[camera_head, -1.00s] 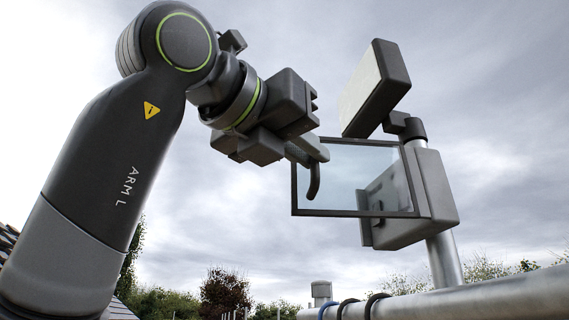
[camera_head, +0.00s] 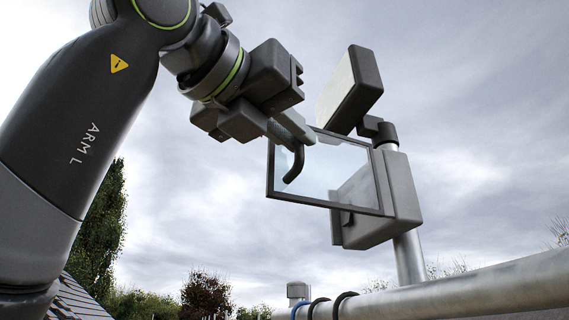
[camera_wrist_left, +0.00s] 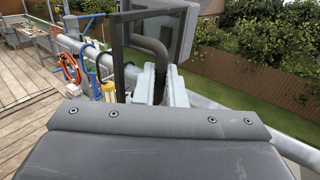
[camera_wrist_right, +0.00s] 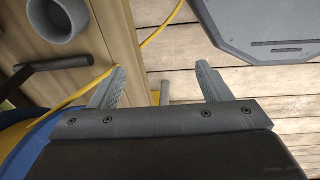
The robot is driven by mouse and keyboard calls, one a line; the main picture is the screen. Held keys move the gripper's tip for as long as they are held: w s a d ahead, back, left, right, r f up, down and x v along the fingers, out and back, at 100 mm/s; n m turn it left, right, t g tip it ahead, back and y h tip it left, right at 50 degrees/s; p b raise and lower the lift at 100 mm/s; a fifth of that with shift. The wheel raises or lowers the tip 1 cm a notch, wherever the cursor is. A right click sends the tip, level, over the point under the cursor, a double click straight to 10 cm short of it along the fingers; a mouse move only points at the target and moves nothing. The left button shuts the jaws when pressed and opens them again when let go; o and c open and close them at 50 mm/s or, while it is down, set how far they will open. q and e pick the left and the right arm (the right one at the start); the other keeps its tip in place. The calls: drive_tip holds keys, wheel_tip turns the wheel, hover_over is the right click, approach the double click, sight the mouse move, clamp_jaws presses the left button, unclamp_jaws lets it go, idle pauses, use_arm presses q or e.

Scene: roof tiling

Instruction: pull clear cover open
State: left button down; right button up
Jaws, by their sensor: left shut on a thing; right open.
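The clear cover (camera_head: 325,170) is a see-through pane in a dark frame. It stands swung out from the grey box (camera_head: 400,185) on the metal post. A dark curved handle (camera_head: 295,164) is at the cover's free left side. My left gripper (camera_head: 300,138) is shut on the handle near its top in the head view. In the left wrist view my left gripper (camera_wrist_left: 160,85) has its fingers close together around the dark handle (camera_wrist_left: 150,47). My right gripper (camera_wrist_right: 155,85) shows in the right wrist view, its fingers apart and nothing between them.
A tilted lamp-like panel (camera_head: 350,90) sits on the post above the box. A thick metal rail (camera_head: 470,285) runs below with dark and blue loops. The right wrist view shows a plank floor (camera_wrist_right: 180,60), a grey cup (camera_wrist_right: 57,18) and a yellow cable (camera_wrist_right: 163,25).

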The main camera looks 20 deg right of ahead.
use_arm(q)
drive_tip(key=c, duration=1.8)
unclamp_jaws()
drive_tip(key=shift+d+r, duration=0.1)
drive_tip(key=shift+o, duration=1.2)
drive_tip(key=shift+d, duration=0.25)
drive_tip(key=shift+o, duration=0.3)
drive_tip(key=shift+d, duration=0.25)
drive_tip(key=b+v, duration=0.5)
drive_tip(key=v, duration=1.2)
drive_tip(key=shift+a+b, duration=0.2)
drive_tip(key=shift+b, duration=0.15)
use_arm(e)
drive_tip(key=f, duration=0.5)
drive_tip(key=shift+d+f, duration=0.3)
drive_tip(key=shift+f, duration=0.05)
use_arm(q)
drive_tip(key=shift+s, duration=0.1)
use_arm(e)
drive_tip(key=shift+d, duration=0.15)
drive_tip(key=shift+s, duration=0.1)
